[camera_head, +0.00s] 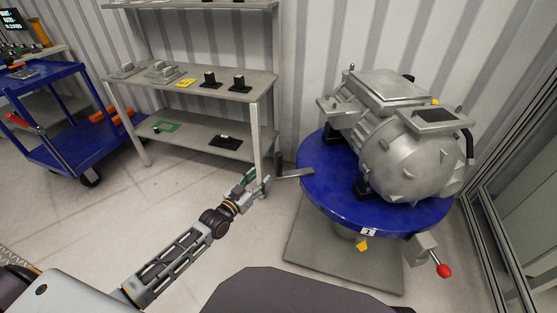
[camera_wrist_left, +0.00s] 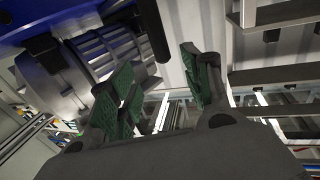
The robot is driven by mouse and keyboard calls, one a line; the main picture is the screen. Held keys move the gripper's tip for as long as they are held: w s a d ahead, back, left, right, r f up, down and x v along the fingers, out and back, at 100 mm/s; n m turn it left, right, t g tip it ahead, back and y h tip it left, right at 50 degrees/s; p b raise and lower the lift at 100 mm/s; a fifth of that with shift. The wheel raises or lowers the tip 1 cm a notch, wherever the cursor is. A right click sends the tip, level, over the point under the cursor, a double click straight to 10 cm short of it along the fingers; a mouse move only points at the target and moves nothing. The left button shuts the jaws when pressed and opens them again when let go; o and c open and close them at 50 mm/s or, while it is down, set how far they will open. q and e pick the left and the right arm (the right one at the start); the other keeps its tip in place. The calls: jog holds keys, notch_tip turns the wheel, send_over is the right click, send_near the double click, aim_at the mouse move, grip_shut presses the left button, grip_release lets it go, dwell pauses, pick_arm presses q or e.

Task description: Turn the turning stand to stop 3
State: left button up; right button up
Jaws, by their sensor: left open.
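The turning stand has a round blue top (camera_head: 315,165) on a pedestal over a grey floor plate. A small plate marked 1 (camera_head: 368,232) is on its front rim, above a yellow marker (camera_head: 362,246). A grey handle bar (camera_head: 293,173) sticks out from its left side. A lever with a red knob (camera_head: 444,271) is at the front right. A grey drive unit (camera_head: 405,140) sits on top. My left gripper (camera_head: 257,185) is open and empty, just left of the handle bar and apart from it. Its green-padded fingers (camera_wrist_left: 163,88) are spread in the left wrist view.
A grey shelf rack (camera_head: 190,85) with small parts stands behind my left gripper. A blue cart (camera_head: 75,145) is at the far left. A framed glass-like panel (camera_head: 510,150) stands close on the right. The floor between rack and stand is clear.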

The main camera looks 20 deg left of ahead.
aim_at(277, 161)
pick_arm(q)
jog(key=shift+w, duration=0.1)
jog(key=shift+b+x, duration=1.1)
jog(key=shift+x, duration=3.1)
jog(key=shift+b+x, duration=0.55)
jog(key=shift+x, duration=1.35)
jog(key=shift+w+d, duration=0.25)
jog(key=shift+w, duration=0.3)
pick_arm(e)
jog(key=shift+t, duration=0.4)
jog(key=r, duration=0.3)
jog(key=a+r, duration=0.1)
jog(key=r, duration=0.1)
jog(key=shift+w, duration=0.2)
pick_arm(q)
jog(key=shift+w, duration=0.1)
pick_arm(e)
jog(key=shift+r, duration=0.1)
pick_arm(q)
jog(key=shift+c, duration=0.2)
pick_arm(e)
jog(key=shift+w, duration=0.1)
